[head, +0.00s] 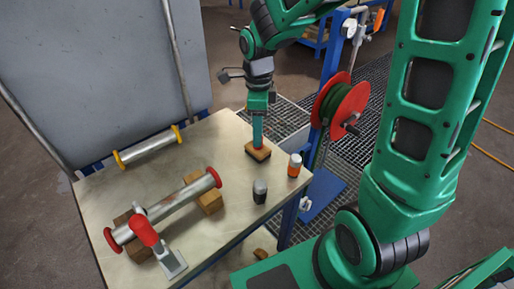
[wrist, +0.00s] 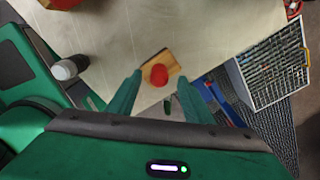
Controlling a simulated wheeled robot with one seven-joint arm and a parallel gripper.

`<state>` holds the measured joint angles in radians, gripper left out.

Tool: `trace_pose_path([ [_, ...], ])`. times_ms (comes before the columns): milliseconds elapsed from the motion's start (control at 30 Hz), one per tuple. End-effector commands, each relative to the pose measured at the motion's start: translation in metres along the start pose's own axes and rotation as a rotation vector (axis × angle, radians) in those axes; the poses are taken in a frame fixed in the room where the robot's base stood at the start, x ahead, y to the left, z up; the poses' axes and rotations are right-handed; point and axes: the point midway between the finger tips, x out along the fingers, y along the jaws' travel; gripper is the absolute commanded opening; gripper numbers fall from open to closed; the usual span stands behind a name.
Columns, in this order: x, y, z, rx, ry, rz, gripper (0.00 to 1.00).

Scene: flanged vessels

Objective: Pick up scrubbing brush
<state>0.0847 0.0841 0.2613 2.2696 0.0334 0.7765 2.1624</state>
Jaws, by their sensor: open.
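The scrubbing brush (head: 262,156) is a small brown wooden block lying near the back right edge of the table in the head view. In the wrist view the brush (wrist: 152,58) lies ahead between the fingers, with a round red part on its top. My gripper (head: 258,143) points down directly over it, and its fingers hide part of the top. In the wrist view my gripper (wrist: 158,84) is open, one finger on each side of the red part. I cannot tell whether the fingers touch the brush.
An orange bottle (head: 294,166) and a dark bottle (head: 260,192) stand close by on the table (head: 221,227). A red-flanged pipe (head: 172,212) rests on wooden blocks at left. A yellow-ended pipe (head: 148,147) lies behind. A red hose reel (head: 341,106) stands right of my gripper.

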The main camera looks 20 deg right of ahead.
Motion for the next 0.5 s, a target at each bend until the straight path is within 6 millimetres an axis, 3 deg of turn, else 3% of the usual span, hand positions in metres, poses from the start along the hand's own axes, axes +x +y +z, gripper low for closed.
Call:
trace_pose_path([
  [200,0.030,0.000,-0.001,0.000,0.002,0.004,0.46],
  [500,0.037,0.000,-0.001,-0.001,0.001,0.001,0.46],
])
